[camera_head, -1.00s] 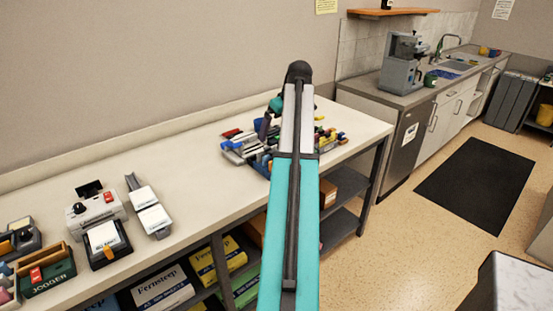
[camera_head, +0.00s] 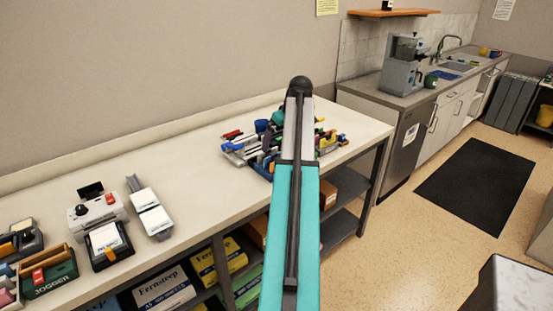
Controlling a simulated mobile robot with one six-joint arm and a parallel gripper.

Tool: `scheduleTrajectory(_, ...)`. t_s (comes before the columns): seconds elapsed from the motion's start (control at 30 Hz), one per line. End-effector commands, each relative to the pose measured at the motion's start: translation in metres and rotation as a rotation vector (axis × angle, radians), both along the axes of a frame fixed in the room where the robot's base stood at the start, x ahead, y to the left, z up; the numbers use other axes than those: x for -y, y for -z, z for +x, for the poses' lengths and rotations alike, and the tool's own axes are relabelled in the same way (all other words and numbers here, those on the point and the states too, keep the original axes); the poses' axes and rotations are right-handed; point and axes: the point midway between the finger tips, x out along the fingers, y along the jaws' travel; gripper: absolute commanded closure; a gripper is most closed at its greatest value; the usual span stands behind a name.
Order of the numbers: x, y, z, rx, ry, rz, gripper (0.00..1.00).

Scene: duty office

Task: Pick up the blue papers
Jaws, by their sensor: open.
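Several paper packs lie on the shelf under the long counter. A blue pack (camera_head: 104,303) shows only in part at the bottom edge of the picture. My teal arm reaches forward over the counter's right part. A teal and dark part of it shows just left of the raised joint, low over a cluster of small office items (camera_head: 240,149). My gripper's fingers are hidden behind the arm and among these items.
A yellow pack (camera_head: 207,263) and a green pack (camera_head: 247,290) share the shelf. The counter (camera_head: 190,155) holds a label machine (camera_head: 97,207), a stapler-like device (camera_head: 150,213) and a green jogger box (camera_head: 50,276) at left. Its middle is clear. Floor with a black mat (camera_head: 475,185) lies right.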

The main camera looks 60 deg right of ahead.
Motion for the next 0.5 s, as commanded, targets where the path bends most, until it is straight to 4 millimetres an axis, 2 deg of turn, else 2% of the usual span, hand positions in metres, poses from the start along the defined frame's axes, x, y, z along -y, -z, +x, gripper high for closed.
scheduleTrajectory(0.3, 0.004, 0.032, 0.014, -0.001, -0.001, 0.001, 0.00)
scheduleTrajectory(0.5, 0.005, 0.039, 0.017, 0.000, -0.002, -0.001, 0.00)
